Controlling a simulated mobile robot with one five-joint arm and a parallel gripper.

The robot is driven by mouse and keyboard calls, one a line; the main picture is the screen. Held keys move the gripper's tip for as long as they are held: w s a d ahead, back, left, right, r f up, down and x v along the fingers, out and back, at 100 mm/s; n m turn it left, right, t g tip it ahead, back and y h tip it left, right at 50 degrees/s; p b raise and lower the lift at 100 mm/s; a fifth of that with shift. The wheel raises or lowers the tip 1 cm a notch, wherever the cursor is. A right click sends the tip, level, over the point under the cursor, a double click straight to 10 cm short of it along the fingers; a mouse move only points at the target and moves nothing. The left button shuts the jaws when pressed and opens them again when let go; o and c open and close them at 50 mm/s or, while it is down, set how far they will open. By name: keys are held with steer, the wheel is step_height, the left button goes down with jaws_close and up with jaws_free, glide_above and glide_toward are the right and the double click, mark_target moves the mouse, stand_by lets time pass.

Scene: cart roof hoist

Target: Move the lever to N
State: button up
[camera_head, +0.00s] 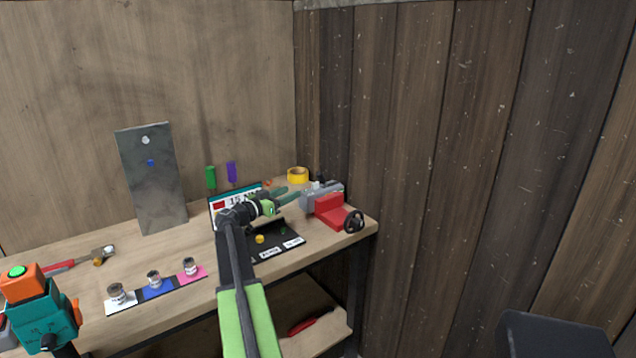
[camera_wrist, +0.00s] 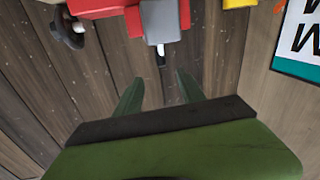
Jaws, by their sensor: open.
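My gripper (camera_head: 290,196) reaches over the workbench in the head view, its two green fingers apart and empty. The fingers also show open in the wrist view (camera_wrist: 157,90). Beyond them is a red and grey device (camera_head: 329,206) with a black handwheel (camera_head: 354,221). In the wrist view, a small white and black stub (camera_wrist: 160,52) projects from its grey block (camera_wrist: 160,20), in line with the finger gap and apart from the fingers. I cannot tell whether this stub is the lever. No N position mark is legible on the device.
A sign reading 15 NM (camera_head: 222,207) stands behind a black panel (camera_head: 272,243), partly hidden by my arm. Yellow tape (camera_head: 297,175) is behind the device.

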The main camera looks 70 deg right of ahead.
mark_target(321, 178)
steer(key=x, duration=1.7)
steer(key=shift+c, duration=0.4)
jaws_close()
